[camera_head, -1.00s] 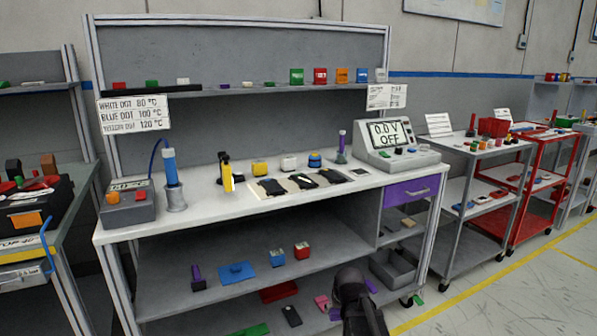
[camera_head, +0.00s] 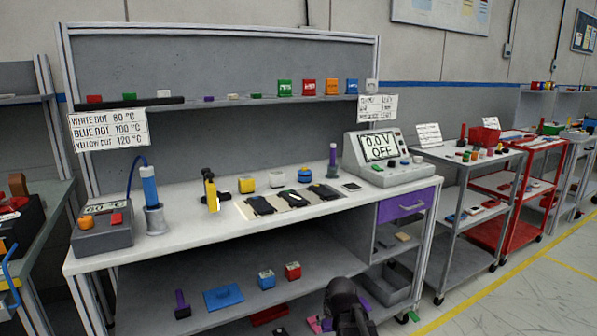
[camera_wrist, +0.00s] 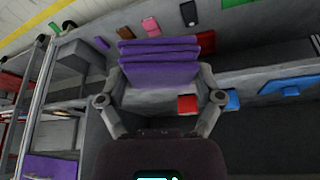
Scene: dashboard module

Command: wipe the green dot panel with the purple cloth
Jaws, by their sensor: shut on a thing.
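My gripper (camera_wrist: 160,84) is shut on a folded purple cloth (camera_wrist: 158,62), which lies across its fingertips in the wrist view. In the head view, a dark part of my arm shows at the bottom edge, and the cloth cannot be made out there. No panel with a green dot can be told for sure. Several small dark pieces (camera_head: 292,200) lie on a pale mat on the workbench (camera_head: 190,220), and their dot colours are too small to read.
A meter (camera_head: 376,158) reading OFF stands at the bench's right end, above a purple drawer (camera_head: 405,205). A soldering station (camera_head: 103,232) stands at the left end. Blocks and a blue tray (camera_head: 223,298) lie on the lower shelf. Grey and red carts (camera_head: 530,160) stand right.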

